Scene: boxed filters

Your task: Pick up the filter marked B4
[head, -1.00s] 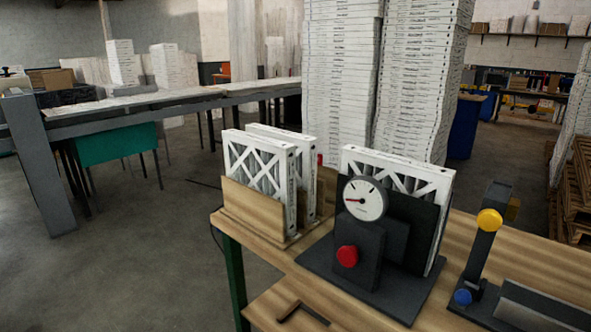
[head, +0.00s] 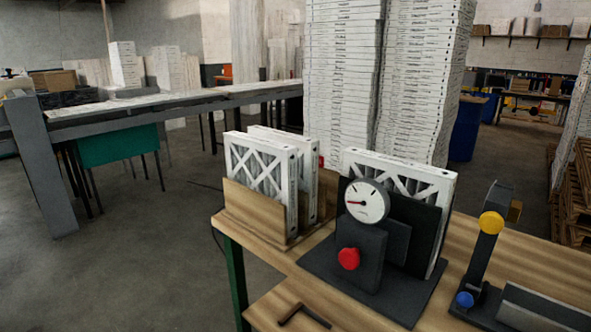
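Two white-framed pleated filters stand upright in a wooden holder on the workbench in the head view, a front one (head: 262,172) and one behind it (head: 313,168). A third white filter (head: 404,172) stands in a black fixture (head: 421,222) to the right. The fixture carries a round gauge (head: 367,200) and a red button (head: 348,259). Marks on the filters are too small to read, so I cannot tell which is B4. Neither of my grippers shows.
The wooden holder (head: 252,214) sits at the bench's left end. A black device with yellow (head: 491,222) and blue (head: 464,299) knobs stands at the right. Tall stacks of white boxed filters (head: 342,90) rise behind. Open floor (head: 140,260) lies left of the workbench (head: 273,262).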

